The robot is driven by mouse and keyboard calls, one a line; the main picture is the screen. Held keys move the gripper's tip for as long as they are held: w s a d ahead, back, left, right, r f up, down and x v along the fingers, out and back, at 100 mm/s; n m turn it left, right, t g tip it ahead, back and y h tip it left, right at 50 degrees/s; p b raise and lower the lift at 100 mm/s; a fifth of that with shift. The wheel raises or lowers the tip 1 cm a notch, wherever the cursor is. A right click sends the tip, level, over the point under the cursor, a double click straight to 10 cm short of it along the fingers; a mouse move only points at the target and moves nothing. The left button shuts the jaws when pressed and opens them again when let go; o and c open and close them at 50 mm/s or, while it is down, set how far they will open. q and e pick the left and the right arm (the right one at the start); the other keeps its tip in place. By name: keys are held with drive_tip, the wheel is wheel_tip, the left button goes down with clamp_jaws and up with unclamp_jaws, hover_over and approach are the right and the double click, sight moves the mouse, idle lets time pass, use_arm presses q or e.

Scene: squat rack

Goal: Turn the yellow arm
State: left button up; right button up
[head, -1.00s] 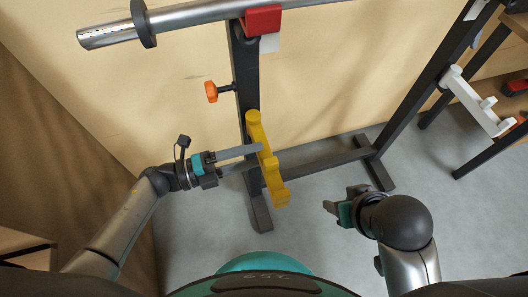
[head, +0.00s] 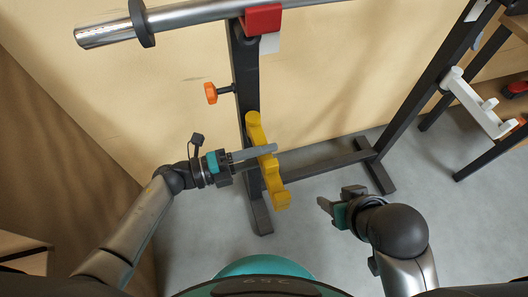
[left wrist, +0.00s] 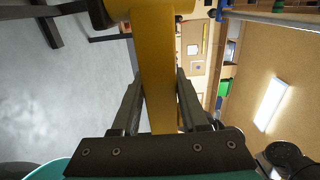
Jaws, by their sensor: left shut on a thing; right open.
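The yellow arm (head: 268,167) is attached to the left black upright of the rack and points down toward me in the head view. It also fills the middle of the left wrist view (left wrist: 156,70). My left gripper (head: 268,151) reaches in from the left and is shut on the yellow arm around its middle, with a finger on each side of it in the left wrist view. My right gripper (head: 326,210) is open and empty, to the right of the yellow arm and apart from it.
The left upright (head: 246,75) carries an orange knob (head: 211,93) and a red holder (head: 262,20) under a metal bar (head: 195,14). A right upright (head: 420,95) stands beyond my right gripper. A white rack (head: 478,102) is at far right. Grey floor is clear between.

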use_arm(q)
clamp_jaws()
idle(0.8)
